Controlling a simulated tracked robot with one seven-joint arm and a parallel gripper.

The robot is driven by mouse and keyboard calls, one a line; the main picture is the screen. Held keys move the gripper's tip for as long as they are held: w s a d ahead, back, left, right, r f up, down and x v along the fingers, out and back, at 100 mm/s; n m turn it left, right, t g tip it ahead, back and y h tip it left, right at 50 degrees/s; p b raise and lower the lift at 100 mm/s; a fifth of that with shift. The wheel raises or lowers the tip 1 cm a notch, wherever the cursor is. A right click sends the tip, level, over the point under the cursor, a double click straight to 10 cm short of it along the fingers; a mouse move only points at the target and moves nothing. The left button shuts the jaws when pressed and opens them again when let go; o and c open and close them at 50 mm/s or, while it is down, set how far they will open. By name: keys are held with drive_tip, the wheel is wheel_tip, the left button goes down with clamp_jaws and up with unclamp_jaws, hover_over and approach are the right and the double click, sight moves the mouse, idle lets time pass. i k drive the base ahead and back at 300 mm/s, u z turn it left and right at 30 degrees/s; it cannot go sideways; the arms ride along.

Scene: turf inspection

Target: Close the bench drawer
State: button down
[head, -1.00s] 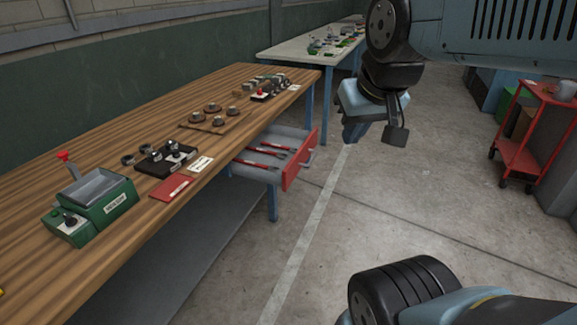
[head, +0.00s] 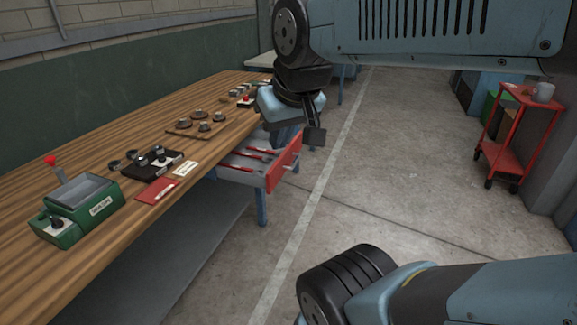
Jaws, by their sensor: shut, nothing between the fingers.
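The bench drawer (head: 284,163) has a red front and a grey tray, and it stands pulled out from under the wooden workbench (head: 110,137). Several red-handled tools (head: 256,151) lie in it. My gripper (head: 315,136) is shut and empty, pointing down. In the picture it is just above and right of the drawer front's far end. My wrist covers the far back part of the drawer and bench. I cannot tell whether the gripper touches the drawer front; a small gap shows in the picture.
A green box (head: 82,203), a black tray (head: 152,163) and a board with several knobs (head: 190,130) stand on the bench. A red trolley (head: 515,135) with a mug stands at right. The concrete floor between is clear.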

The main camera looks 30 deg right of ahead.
sight(274, 171)
drive_tip(key=u, duration=0.05)
drive_tip(key=i, duration=1)
drive_tip(key=z, duration=0.05)
